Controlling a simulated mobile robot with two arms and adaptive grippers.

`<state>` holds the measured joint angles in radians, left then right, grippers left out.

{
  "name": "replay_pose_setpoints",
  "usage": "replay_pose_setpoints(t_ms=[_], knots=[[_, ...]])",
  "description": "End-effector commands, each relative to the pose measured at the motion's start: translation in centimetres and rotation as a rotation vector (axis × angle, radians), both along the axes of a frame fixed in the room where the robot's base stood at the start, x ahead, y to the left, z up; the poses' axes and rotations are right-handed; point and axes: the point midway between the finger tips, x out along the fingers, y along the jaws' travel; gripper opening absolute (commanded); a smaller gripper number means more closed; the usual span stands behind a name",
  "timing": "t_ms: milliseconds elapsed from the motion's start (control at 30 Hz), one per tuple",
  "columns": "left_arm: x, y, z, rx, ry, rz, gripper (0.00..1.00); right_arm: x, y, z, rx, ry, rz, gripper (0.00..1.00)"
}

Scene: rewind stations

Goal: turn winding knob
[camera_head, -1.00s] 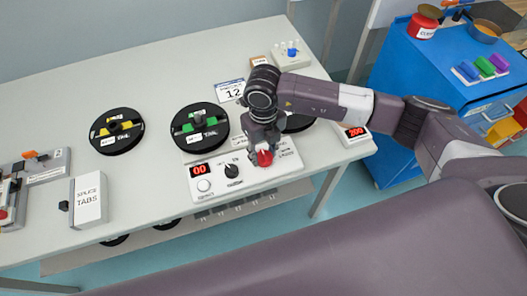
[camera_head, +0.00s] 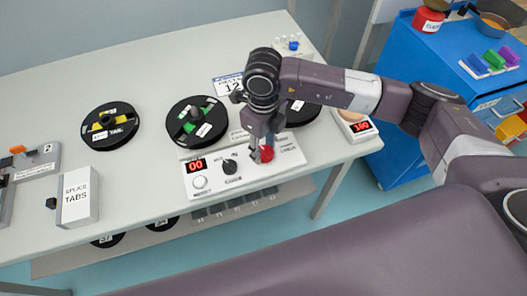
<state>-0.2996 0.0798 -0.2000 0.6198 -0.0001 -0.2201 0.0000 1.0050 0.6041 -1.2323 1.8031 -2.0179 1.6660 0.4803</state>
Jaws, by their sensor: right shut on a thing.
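The white control panel (camera_head: 214,184) lies near the table's front edge, with a red "00" display (camera_head: 196,166), a white button (camera_head: 200,182) and a black dial (camera_head: 230,166). A red knob (camera_head: 267,154) sits at its right part. My right gripper (camera_head: 266,153) points down over the red knob and is shut on it; its fingers partly cover the knob. A reel with green marks (camera_head: 197,122) stands behind the panel. Another black reel (camera_head: 302,113) is partly hidden by my right arm. My left gripper is out of view.
A reel with yellow marks (camera_head: 110,126) and a splice tabs box (camera_head: 78,197) stand to the left. A small device with a red display (camera_head: 357,127) is at the table's right end. A blue cart (camera_head: 440,60) stands beyond. The table's back left is clear.

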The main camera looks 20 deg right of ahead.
Motion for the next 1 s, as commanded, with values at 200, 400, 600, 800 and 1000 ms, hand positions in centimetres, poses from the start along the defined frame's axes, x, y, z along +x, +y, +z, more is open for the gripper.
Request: replay_pose_setpoints(t_ms=[200,400,600,800,1000], knots=[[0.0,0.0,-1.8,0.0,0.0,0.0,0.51,0.1,0.0,-0.2,0.0,-0.003,0.1,0.11],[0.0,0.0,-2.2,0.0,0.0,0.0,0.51,0.0,0.0,0.0,0.0,-0.002,0.141,0.11],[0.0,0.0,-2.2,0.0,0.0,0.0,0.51,0.0,0.0,0.1,0.0,-0.001,0.147,0.11],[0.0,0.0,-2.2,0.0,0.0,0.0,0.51,0.0,0.0,0.1,0.0,-0.001,0.147,0.11],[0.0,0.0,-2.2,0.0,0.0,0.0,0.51,0.0,0.0,0.0,0.0,-0.001,0.146,0.53]])
